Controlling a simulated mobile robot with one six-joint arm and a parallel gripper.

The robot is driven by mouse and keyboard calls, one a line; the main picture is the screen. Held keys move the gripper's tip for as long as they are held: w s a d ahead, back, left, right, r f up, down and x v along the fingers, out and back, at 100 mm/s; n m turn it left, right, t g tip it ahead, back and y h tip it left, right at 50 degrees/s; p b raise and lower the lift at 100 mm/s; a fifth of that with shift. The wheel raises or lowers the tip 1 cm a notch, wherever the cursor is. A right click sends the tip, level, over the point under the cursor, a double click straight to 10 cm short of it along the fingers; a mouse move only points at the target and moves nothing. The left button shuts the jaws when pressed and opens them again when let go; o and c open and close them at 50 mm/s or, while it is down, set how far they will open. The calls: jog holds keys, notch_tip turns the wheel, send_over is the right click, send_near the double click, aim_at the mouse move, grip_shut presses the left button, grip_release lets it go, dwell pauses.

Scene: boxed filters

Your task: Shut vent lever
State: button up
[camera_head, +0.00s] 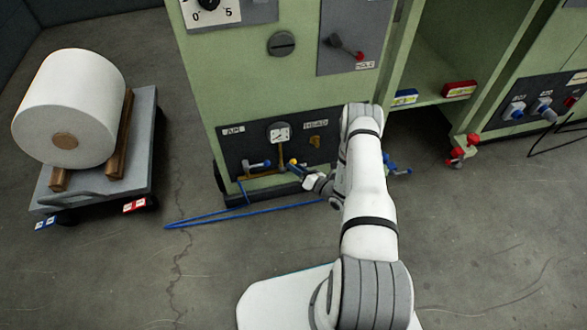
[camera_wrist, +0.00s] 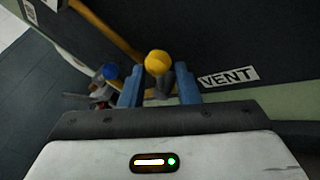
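The vent lever (camera_wrist: 158,62) has a round yellow knob and stands beside a white VENT label (camera_wrist: 228,76) in the wrist view. In the head view its yellow knob (camera_head: 293,161) shows low on the dark panel, just left of my gripper (camera_head: 308,176). In the wrist view my gripper (camera_wrist: 159,78) has its two blue fingers apart, one on each side of the lever. A small gap seems to show on both sides of the knob. The lever's lower part is partly hidden by my gripper's body.
A blue-knobbed lever (camera_wrist: 110,72) is close to the left finger. A brass pipe (camera_wrist: 108,32) and a gauge (camera_head: 280,132) are on the same panel. A blue hose (camera_head: 245,213) lies on the floor. A cart (camera_head: 143,120) with a white roll (camera_head: 70,100) stands left.

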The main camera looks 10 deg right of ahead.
jog(key=shift+w+a, duration=0.25)
jog(key=shift+w, duration=0.05)
jog(key=shift+c, duration=0.4)
grip_shut()
